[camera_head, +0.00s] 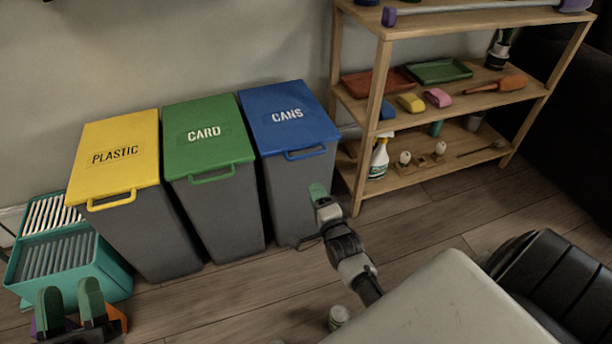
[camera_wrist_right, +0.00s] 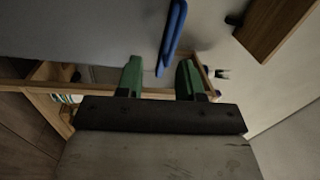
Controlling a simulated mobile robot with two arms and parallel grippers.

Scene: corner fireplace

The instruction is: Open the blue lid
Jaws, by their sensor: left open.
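The blue lid (camera_head: 288,116), marked CANS, lies shut on a grey bin (camera_head: 300,190). Its blue loop handle (camera_head: 305,153) sticks out at the front edge. My right gripper (camera_head: 318,190) is in front of that bin, a little below the handle. In the right wrist view my right gripper (camera_wrist_right: 160,78) is open and empty, with the blue handle (camera_wrist_right: 172,38) seen between and beyond its fingertips. I cannot tell whether they touch. My left gripper (camera_head: 70,302) is open at the lower left, far from the blue lid, with nothing seen between its fingers.
A green CARD lid (camera_head: 207,150) and a yellow PLASTIC lid (camera_head: 115,170) cover the bins to the left. A teal crate (camera_head: 105,272) stands at the far left. A wooden shelf (camera_head: 370,110) with cleaning items stands close to the right.

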